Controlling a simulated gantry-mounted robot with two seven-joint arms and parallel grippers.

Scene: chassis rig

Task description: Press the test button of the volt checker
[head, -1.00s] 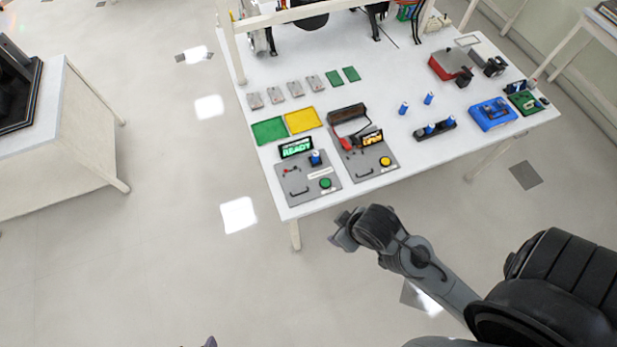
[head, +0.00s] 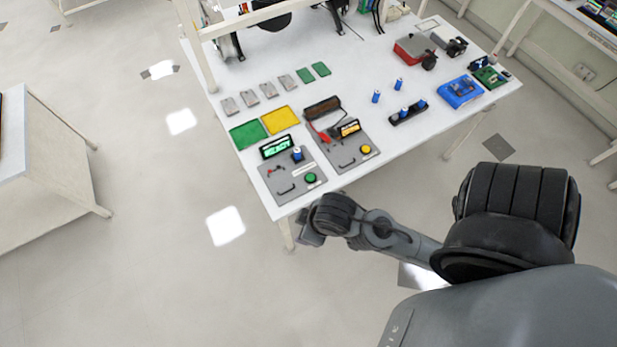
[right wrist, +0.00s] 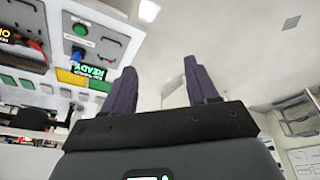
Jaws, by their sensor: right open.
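A grey panel unit (head: 279,183) lies at the near left corner of the table, with a lit green READY display (head: 276,147), an upright blue cell (head: 297,154) and a green button (head: 311,178). Beside it is a similar unit (head: 336,154) with an orange display and a yellow button (head: 366,149). I cannot read which is labelled volt checker. My right gripper (head: 308,232) is just off the table's front edge, apart from both units. In the right wrist view it is open and empty (right wrist: 159,65), with the green button (right wrist: 80,30) left of its fingers. My left gripper is not in view.
Green (head: 248,134) and yellow (head: 280,120) mats lie behind the units. Blue cells with a black holder (head: 408,113), a blue box (head: 460,91) and a red box (head: 414,49) stand to the right. The floor in front of the table is clear.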

